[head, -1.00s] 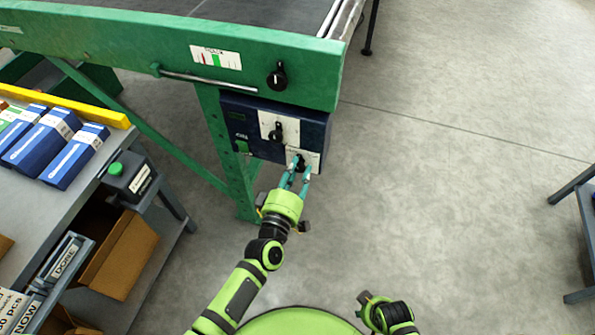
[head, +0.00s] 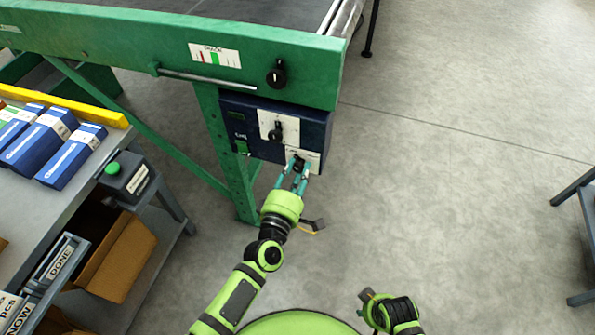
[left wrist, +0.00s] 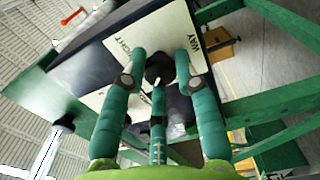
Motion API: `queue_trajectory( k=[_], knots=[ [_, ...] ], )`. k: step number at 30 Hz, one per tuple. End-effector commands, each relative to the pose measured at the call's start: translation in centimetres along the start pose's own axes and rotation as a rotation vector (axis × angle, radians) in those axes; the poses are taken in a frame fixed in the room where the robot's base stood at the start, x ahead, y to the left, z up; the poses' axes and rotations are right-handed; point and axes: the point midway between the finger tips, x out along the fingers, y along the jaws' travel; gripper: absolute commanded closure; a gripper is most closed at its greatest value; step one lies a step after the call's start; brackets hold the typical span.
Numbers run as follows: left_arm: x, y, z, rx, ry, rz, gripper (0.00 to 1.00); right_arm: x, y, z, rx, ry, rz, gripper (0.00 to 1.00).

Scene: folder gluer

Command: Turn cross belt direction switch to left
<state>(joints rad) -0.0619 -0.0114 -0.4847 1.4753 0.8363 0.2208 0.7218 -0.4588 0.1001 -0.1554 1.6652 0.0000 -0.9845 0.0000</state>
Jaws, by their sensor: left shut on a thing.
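The cross belt direction switch is a black knob (head: 299,163) on the lower white plate of a dark blue control box (head: 240,108). In the left wrist view the knob (left wrist: 159,68) sits between my fingers, on a white plate (left wrist: 140,45) with the words "RIGHT" and "WAY" partly legible. My left gripper (head: 301,171) is shut on this knob, its teal fingers at the knob's sides. The fingers partly hide the knob, so its exact pointing direction is unclear. My right gripper (head: 366,296) is low in the head view, away from the box; its finger state is unclear.
A second black knob (head: 276,131) sits just above on the box, and a third (head: 277,75) on the green machine beam (head: 120,45). A green leg (head: 232,165) stands left of the gripper. A grey workbench (head: 70,200) is at left.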

Motion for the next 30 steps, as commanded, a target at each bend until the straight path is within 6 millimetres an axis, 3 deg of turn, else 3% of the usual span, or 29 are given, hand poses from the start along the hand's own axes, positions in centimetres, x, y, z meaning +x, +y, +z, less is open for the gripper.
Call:
queue_trajectory(
  k=[1, 10, 11, 12, 23, 30],
  knots=[
    [0.2, 0.6, -0.7, -0.002, 0.016, 0.016, 1.00, 0.0, 0.0, 0.0, 0.000, 0.000, 0.001, 0.60],
    [0.2, 0.6, -0.7, -0.002, 0.016, 0.015, 1.00, 0.0, 0.1, 0.0, -0.001, 0.000, 0.002, 0.60],
    [0.2, 0.6, -0.7, -0.002, 0.016, 0.015, 0.62, 0.0, 0.1, 0.0, -0.001, 0.000, 0.002, 0.60],
    [0.2, 0.6, -0.8, -0.001, 0.017, 0.015, 0.46, 0.0, 0.2, 0.0, -0.001, -0.001, 0.003, 0.60],
    [-0.1, 0.1, -0.3, -0.001, 0.008, 0.005, 0.46, 0.1, 0.3, -0.1, -0.003, 0.003, 0.004, 0.60],
    [-3.4, 0.0, -0.3, -0.001, 0.008, 0.002, 0.46, 0.1, 0.2, -0.1, -0.002, 0.002, 0.003, 0.60]
  ],
)
